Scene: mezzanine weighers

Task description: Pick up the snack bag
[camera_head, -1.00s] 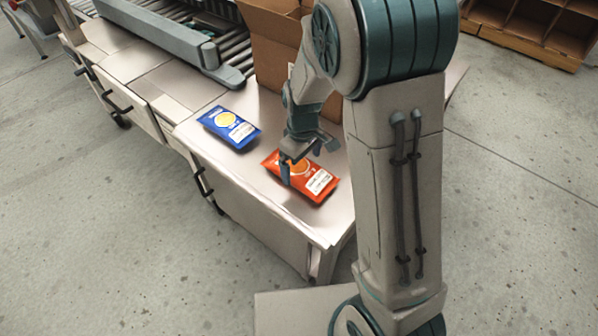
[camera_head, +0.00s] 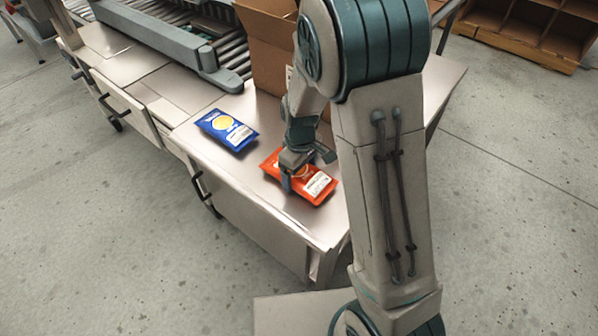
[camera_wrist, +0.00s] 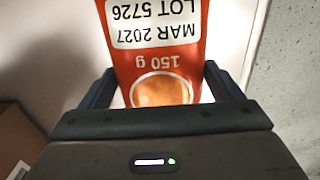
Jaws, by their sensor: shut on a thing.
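An orange-red snack bag (camera_head: 318,184) with a white label lies on the metal counter near its front right corner. A blue snack bag (camera_head: 228,129) with a yellow circle lies to the left on the same counter, apart from my gripper. My gripper hides part of the orange-red bag.
The metal counter (camera_head: 255,213) has free room around the bags. An open cardboard box (camera_head: 268,55) stands behind my gripper. A roller conveyor (camera_head: 229,60) with a grey rail is at the back left. Wooden compartments (camera_head: 540,30) stand at the far right.

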